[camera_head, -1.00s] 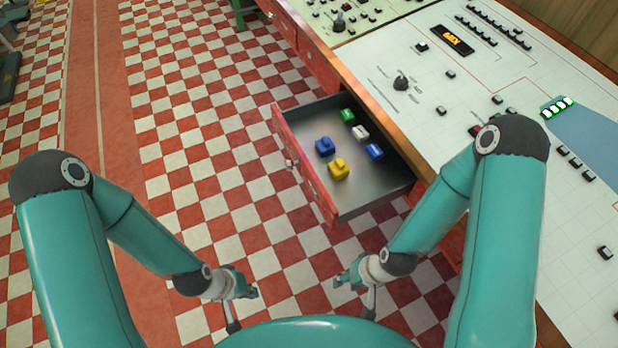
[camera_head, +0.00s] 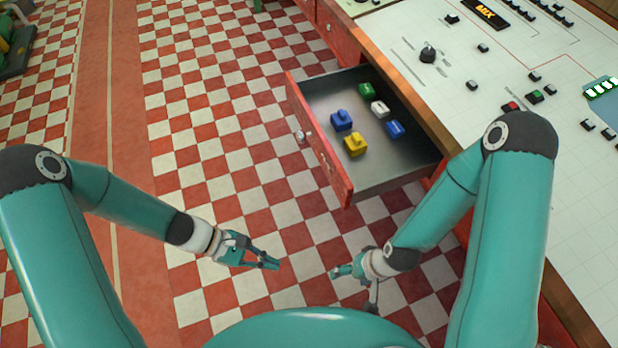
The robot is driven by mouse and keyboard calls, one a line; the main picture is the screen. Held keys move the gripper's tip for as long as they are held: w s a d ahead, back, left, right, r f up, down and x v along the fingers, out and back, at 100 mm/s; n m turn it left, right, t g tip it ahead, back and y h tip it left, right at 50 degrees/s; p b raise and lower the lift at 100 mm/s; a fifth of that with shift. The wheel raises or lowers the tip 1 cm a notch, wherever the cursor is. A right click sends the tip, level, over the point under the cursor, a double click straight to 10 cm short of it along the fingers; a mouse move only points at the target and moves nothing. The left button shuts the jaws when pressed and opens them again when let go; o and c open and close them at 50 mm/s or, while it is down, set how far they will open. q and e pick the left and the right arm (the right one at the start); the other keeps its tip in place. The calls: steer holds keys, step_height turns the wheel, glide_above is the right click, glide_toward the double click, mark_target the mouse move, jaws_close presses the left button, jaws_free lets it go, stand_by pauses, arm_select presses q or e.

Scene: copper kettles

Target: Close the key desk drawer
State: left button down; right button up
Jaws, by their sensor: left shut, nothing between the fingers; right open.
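The key desk drawer (camera_head: 322,153) is pulled out from the desk, its red front panel facing left with a round knob (camera_head: 299,136) on it. Its grey metal inside holds several small blocks: blue, yellow, green and white. My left gripper (camera_head: 277,264) is shut and empty, below and left of the drawer, over the checkered floor and apart from the drawer. My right gripper (camera_head: 336,272) is open and empty, below the drawer's near corner in the picture, also apart from it.
The desk (camera_head: 480,110) with its white panel of buttons and knobs runs along the right, its wooden edge beside the drawer. The checkered floor (camera_head: 210,120) left of the drawer is clear. A green and yellow object (camera_head: 15,40) stands at the far left.

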arm_select(q)
steer(key=w+r+n+t+h+b, duration=0.3)
steer(key=w+r+n+t+h, duration=0.1)
steer(key=w, duration=0.5)
steer(key=n+t+h, duration=0.3)
steer(key=t, duration=0.1)
glide_toward(325, 163)
steer(key=x, duration=0.7)
steer(key=shift+w+f+b, duration=0.1)
steer(key=shift+f+b, duration=0.05)
steer(key=shift+b, duration=0.25)
arm_select(e)
step_height(325, 163, down, 5)
steer(key=shift+f, duration=0.2)
